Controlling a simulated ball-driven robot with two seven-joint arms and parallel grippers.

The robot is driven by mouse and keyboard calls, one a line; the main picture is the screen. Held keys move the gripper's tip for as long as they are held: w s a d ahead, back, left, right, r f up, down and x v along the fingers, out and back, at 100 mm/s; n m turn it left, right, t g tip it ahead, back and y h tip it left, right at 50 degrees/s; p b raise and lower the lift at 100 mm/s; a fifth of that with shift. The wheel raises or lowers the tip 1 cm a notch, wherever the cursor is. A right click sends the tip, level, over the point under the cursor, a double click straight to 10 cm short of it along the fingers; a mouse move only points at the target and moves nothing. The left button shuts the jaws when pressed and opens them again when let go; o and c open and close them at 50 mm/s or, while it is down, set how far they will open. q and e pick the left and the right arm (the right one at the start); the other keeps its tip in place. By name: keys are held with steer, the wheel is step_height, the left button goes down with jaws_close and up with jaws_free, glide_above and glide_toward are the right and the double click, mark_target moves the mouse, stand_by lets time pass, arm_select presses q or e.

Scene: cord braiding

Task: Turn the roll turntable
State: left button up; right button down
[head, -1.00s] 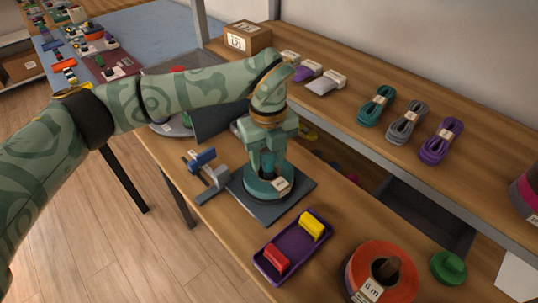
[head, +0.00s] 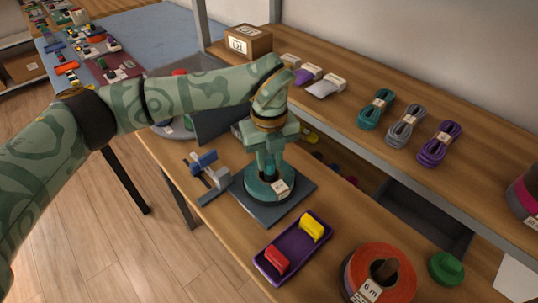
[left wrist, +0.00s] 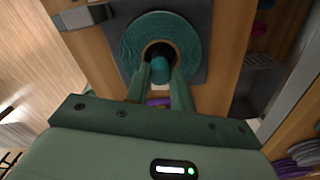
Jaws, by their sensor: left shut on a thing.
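The teal roll (head: 262,188) lies on a dark square turntable base (head: 298,196) on the bench, with a white label on its side. The left wrist view shows the roll (left wrist: 130,45) as a ring with a brown core and a teal post (left wrist: 160,72) in its middle. My left gripper (head: 269,170) points down from above. Its two fingers (left wrist: 161,78) are shut on the post, inside the ring's opening. The fingertips are partly hidden in the head view. My right gripper is not in view.
A blue-and-grey clamp (head: 208,172) stands left of the base. A purple tray (head: 285,247) with red and yellow pieces is in front. The shelf holds cord bundles (head: 405,127) and a carton (head: 247,40).

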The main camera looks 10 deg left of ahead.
arm_select(q)
steer(key=shift+r+m+p, duration=0.15)
steer(key=shift+m+p, duration=1.35)
steer(key=shift+m, duration=0.4)
steer(key=shift+m+p, duration=1.15)
steer(key=shift+m, duration=0.75)
steer(key=shift+m+p, duration=0.9)
steer(key=shift+m, duration=1.2)
steer(key=shift+m+p, duration=0.55)
steer(key=shift+m, duration=1.45)
steer(key=shift+m+p, duration=0.3)
steer(key=shift+m, duration=6.1)
steer(key=shift+w+m, duration=0.1)
steer(key=shift+m, duration=1.9)
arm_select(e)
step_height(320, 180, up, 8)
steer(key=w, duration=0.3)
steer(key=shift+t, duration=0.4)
arm_select(q)
steer(key=shift+m, duration=0.5)
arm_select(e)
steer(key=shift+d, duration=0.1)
